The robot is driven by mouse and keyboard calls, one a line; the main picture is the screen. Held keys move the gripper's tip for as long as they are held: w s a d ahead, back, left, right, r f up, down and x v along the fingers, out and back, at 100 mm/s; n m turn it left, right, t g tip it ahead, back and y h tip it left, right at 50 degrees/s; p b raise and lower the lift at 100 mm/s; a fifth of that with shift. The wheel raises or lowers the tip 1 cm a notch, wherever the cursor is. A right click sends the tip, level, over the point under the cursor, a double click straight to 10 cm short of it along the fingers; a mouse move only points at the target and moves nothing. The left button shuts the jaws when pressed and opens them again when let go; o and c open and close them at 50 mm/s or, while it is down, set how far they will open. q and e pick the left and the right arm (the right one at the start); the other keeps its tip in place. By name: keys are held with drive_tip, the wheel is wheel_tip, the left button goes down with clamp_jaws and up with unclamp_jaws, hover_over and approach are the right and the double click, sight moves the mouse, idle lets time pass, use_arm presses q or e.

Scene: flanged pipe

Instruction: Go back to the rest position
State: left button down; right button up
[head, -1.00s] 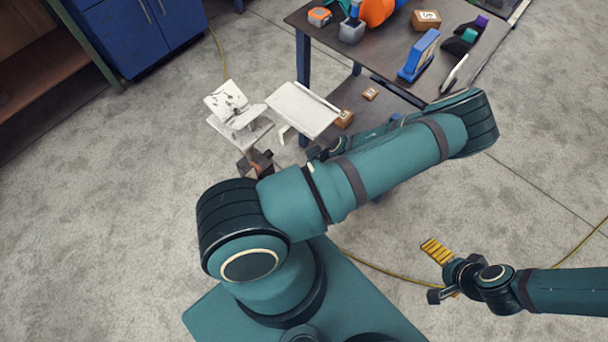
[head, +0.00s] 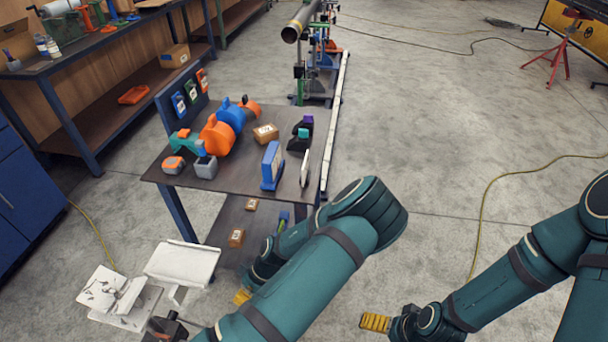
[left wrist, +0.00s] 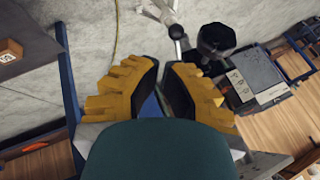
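My left arm rises from the bottom of the head view, bends at the elbow and folds back. Its left gripper (head: 242,296) shows yellow fingertips beside the lower shelf, partly hidden by the arm. In the left wrist view its two yellow fingers with dark pads (left wrist: 162,85) stand a little apart, with nothing seen held between them. My right arm comes in from the right edge. Its right gripper (head: 375,322) hangs low over the floor near the bottom edge. Its yellow fingers show from one side, so the gap between them cannot be judged.
A table (head: 235,180) carries a blue holder (head: 271,166), orange and blue pipe parts, and small boxes. It stands close beyond my left arm. White plates (head: 182,262) stand at lower left. A yellow cable (head: 484,205) lies on open floor at right.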

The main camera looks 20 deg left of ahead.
use_arm(q)
drive_tip(key=shift+s, duration=0.1)
drive_tip(key=s+d+f+m+t+h, duration=0.1)
drive_tip(key=s+d+f+m+h, duration=0.1)
drive_tip(key=s+d+m+h, duration=0.5)
drive_tip(key=w+d+r+m+t+h, duration=0.2)
drive_tip(key=w+d+r+m+t, duration=0.3)
drive_tip(key=d, duration=0.5)
wheel_tip(320, 180, up, 4)
drive_tip(key=m, duration=0.2)
drive_tip(key=shift+w+d+f+m, duration=0.2)
drive_tip(key=shift+w+d+m, duration=0.1)
drive_tip(key=shift+d, duration=0.1)
